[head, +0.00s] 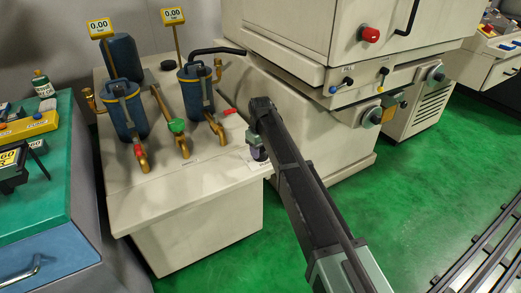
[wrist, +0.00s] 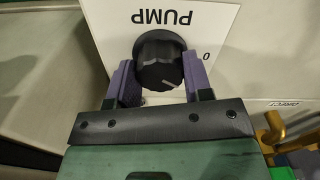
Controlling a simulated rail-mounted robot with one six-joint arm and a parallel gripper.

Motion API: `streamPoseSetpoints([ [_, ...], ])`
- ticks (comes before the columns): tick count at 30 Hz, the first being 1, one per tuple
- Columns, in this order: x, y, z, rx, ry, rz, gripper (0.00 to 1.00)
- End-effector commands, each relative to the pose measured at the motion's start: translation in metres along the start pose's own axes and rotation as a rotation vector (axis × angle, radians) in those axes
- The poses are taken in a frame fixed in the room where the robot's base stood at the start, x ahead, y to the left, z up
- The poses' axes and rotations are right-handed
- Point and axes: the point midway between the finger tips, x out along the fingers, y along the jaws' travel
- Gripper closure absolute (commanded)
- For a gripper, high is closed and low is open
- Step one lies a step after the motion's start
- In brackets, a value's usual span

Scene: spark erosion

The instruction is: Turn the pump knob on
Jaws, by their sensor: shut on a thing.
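The pump knob (wrist: 158,62) is a dark round knob on a white plate (wrist: 112,22) marked PUMP and 0, seen upside down in the wrist view. A light line shows on the knob's face, pointing toward the lower right. My gripper (wrist: 158,80) has one purple-grey finger on each side of the knob and is shut on it. In the head view my gripper (head: 258,150) is at the right end of the cream cabinet top (head: 215,175). There the arm and fingers hide most of the knob.
Two blue filter canisters (head: 124,110) (head: 193,95), brass valves and a green valve handle (head: 177,125) stand left of my gripper. A large cream machine (head: 305,110) stands close on the right. Green floor (head: 415,185) is clear in front.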

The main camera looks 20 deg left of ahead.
Motion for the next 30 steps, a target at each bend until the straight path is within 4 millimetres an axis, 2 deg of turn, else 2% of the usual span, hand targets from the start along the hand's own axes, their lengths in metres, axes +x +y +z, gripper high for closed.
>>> streamPoseSetpoints([
  [21,0.0002,-0.0002,0.0002,0.672,0.000,0.000,0.77],
  [30,0.0002,-0.0002,0.0003,0.892,0.000,0.000,0.77],
])
